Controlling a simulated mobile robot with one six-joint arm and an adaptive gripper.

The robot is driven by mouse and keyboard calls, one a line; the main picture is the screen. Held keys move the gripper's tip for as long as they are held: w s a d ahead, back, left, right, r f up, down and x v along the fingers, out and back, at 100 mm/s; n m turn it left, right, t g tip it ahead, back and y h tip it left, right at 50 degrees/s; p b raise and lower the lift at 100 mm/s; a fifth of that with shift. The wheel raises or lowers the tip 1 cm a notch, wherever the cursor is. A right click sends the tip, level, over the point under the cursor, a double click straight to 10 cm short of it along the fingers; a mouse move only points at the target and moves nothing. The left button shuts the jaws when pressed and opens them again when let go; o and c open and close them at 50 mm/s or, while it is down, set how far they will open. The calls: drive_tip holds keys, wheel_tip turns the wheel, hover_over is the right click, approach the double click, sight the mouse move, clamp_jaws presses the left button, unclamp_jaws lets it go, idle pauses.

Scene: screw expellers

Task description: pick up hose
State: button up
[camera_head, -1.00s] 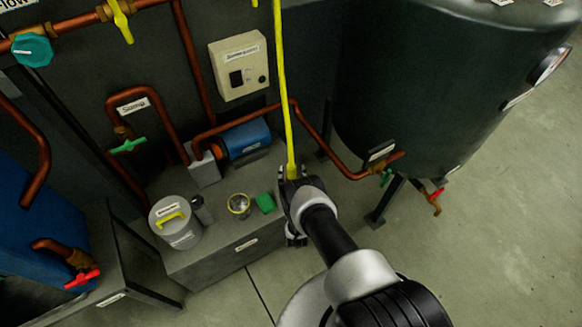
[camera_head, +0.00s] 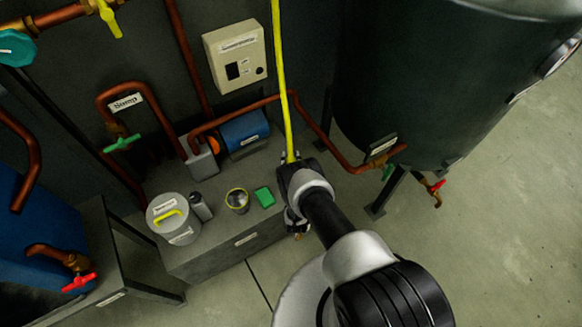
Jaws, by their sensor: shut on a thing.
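The yellow hose (camera_head: 282,80) hangs down from the top edge of the view as a long, nearly straight line. Its lower part runs in behind my gripper (camera_head: 291,190), at the right end of the grey bench. My gripper is shut on the hose. A small brownish end (camera_head: 298,235) shows below the gripper; I cannot tell whether it is the hose's end. My wrist and arm hide most of the fingers.
On the grey bench (camera_head: 215,245) stand a lidded pot (camera_head: 172,222), a dark bottle (camera_head: 201,207), a metal cup (camera_head: 237,200) and a green block (camera_head: 264,197). Copper pipes (camera_head: 325,140) and a blue pump (camera_head: 245,132) are behind. A dark tank (camera_head: 420,90) stands right. Open floor (camera_head: 490,230) is at right.

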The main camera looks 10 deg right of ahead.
clamp_jaws()
drive_tip(key=shift+r, duration=0.1)
